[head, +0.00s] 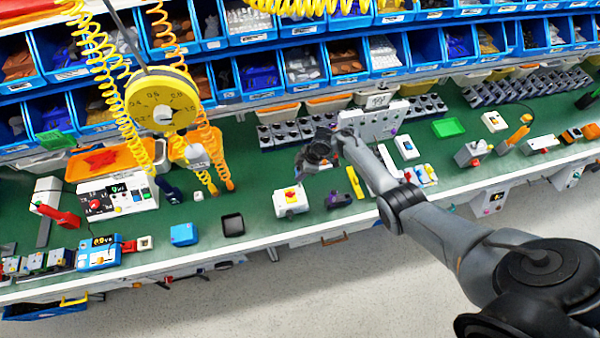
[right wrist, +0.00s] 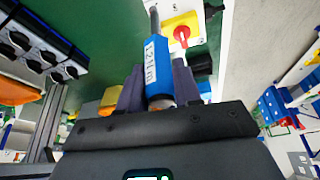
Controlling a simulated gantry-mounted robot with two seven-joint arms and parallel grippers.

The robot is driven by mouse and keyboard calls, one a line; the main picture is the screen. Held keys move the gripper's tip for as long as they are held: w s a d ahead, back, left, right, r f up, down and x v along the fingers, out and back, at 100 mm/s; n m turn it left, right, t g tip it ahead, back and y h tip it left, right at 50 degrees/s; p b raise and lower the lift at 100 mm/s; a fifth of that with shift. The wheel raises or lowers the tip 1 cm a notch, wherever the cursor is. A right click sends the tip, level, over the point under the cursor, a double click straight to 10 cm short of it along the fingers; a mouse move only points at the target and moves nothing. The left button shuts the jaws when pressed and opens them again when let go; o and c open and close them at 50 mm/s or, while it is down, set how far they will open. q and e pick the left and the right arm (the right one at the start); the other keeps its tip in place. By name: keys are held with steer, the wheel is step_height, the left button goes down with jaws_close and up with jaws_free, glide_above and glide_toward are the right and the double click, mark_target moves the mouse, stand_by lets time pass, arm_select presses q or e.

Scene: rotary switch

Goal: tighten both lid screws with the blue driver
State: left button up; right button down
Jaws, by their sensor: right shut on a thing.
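My right gripper (head: 318,155) is above the green bench in the head view. In the right wrist view its two dark fingers (right wrist: 157,82) are shut on the blue driver (right wrist: 158,70), which has a white torque label. The driver's grey shaft points toward a white switch box (right wrist: 182,32) with a yellow plate and a red rotary knob. The same switch box (head: 290,201) stands near the bench's front edge in the head view, below and left of the gripper. The lid screws are too small to make out, and I cannot tell whether the tip touches anything. My left gripper is out of view.
A small black tray (head: 232,225) and a blue box (head: 184,234) are left of the switch box. Coiled hoses and a yellow balancer (head: 162,103) hang at left. Blue bins line the back.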

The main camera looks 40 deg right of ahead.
steer(key=n+b, duration=0.1)
steer(key=n+g+b, duration=0.1)
steer(key=n+b, duration=0.2)
steer(key=b, duration=0.1)
steer(key=shift+w+d+f+n+g+y, duration=0.1)
steer(key=shift+f+n+g+y, duration=0.15)
steer(key=shift+n+g+y, duration=0.15)
steer(key=shift+r+n+g+b, duration=0.2)
steer(key=shift+n+g+b, duration=0.1)
steer(key=shift+n+b, duration=0.5)
steer(key=n+g+b, duration=0.1)
steer(key=n+b, duration=0.1)
steer(key=b, duration=0.2)
steer(key=n+g+b, duration=0.1)
steer(key=n+b, duration=0.2)
steer(key=shift+f+b, duration=0.15)
steer(key=shift+b, duration=0.25)
steer(key=shift+n+g+b, duration=0.3)
steer(key=shift+n+b, duration=0.65)
steer(key=shift+n, duration=0.05)
steer(key=shift+n+h+b, duration=0.3)
steer(key=shift+n, duration=0.1)
steer(key=shift+r, duration=0.2)
steer(key=shift+p, duration=0.35)
